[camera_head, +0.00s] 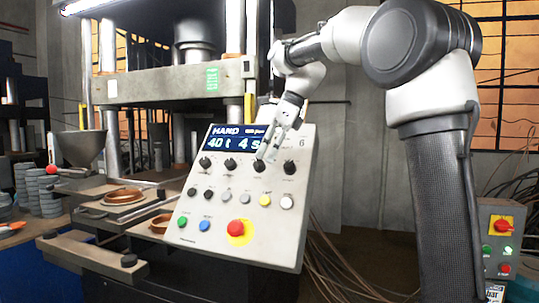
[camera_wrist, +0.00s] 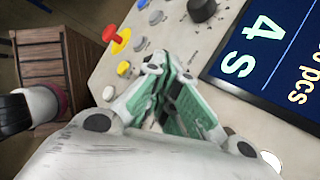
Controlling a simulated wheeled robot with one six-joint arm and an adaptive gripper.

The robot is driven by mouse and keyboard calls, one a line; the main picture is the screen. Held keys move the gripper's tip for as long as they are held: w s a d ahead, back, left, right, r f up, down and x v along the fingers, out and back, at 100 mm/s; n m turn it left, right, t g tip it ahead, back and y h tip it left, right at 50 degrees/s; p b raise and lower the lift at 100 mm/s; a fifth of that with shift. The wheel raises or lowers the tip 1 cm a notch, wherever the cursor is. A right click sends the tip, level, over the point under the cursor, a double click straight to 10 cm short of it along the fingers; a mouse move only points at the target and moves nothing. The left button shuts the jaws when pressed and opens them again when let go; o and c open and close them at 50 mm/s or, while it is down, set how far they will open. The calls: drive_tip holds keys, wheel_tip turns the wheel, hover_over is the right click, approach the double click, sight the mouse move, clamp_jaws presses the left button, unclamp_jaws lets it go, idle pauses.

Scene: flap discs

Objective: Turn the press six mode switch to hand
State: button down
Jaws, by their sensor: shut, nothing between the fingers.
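The press control panel (camera_head: 245,215) is a tilted light grey box marked 6, with a row of black rotary knobs under a blue display (camera_head: 234,138). The display reads HAND, 40 t and 4 s. My gripper (camera_head: 261,160) is shut and empty, its fingertips in front of the third knob from the left (camera_head: 259,168); I cannot tell if they touch it. The rightmost knob (camera_head: 289,168) stands clear. Knob labels are too small to read, so I cannot tell which is the mode switch. In the wrist view the closed green-padded fingers (camera_wrist: 155,66) hide part of the panel; one black knob (camera_wrist: 203,9) shows beyond them.
Below the knobs are several small buttons and a red emergency button (camera_head: 238,227) on a yellow plate. The press frame (camera_head: 170,82) stands behind left, with a metal funnel (camera_head: 80,148). Another control box (camera_head: 497,240) is at right. Cables hang beside the panel.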

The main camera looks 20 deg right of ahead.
drive_tip(key=shift+w+a+r, duration=0.1)
drive_tip(key=shift+w, duration=0.1)
drive_tip(key=shift+w+a+r, duration=0.1)
drive_tip(key=shift+w+a, duration=0.15)
drive_tip(key=shift+a, duration=0.05)
idle(0.3)
drive_tip(key=shift+r, duration=0.1)
idle(0.3)
